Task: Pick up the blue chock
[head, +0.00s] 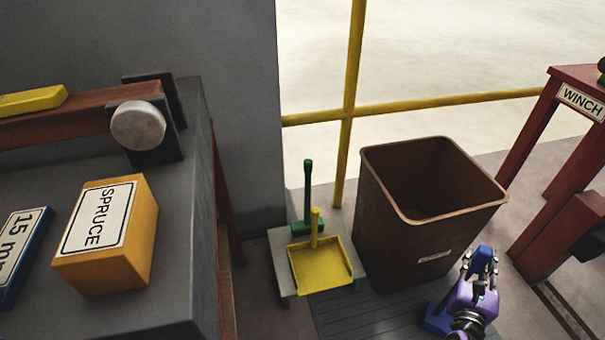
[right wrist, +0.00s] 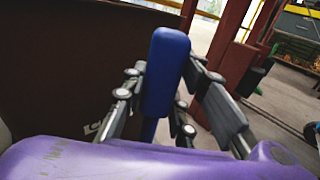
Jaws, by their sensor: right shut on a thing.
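My right gripper (head: 482,262) is low at the bottom right of the head view, in front of the brown bin. Its fingers are closed around a blue chock (head: 485,256). In the right wrist view the chock (right wrist: 166,72) stands up between the dark fingers of the gripper (right wrist: 175,100), its upper part sticking out past them. Its lower part is partly hidden by the fingers and the purple gripper body. Another blue patch (head: 435,320) shows left of the gripper; I cannot tell whether it is part of the chock. My left gripper is not in view.
The brown bin (head: 385,235) stands close beyond my right gripper. A yellow dustpan (head: 320,268) lies left of it. A bench (head: 190,250) with an orange SPRUCE block (head: 135,240) fills the left. A red winch stand (head: 560,225) is at right.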

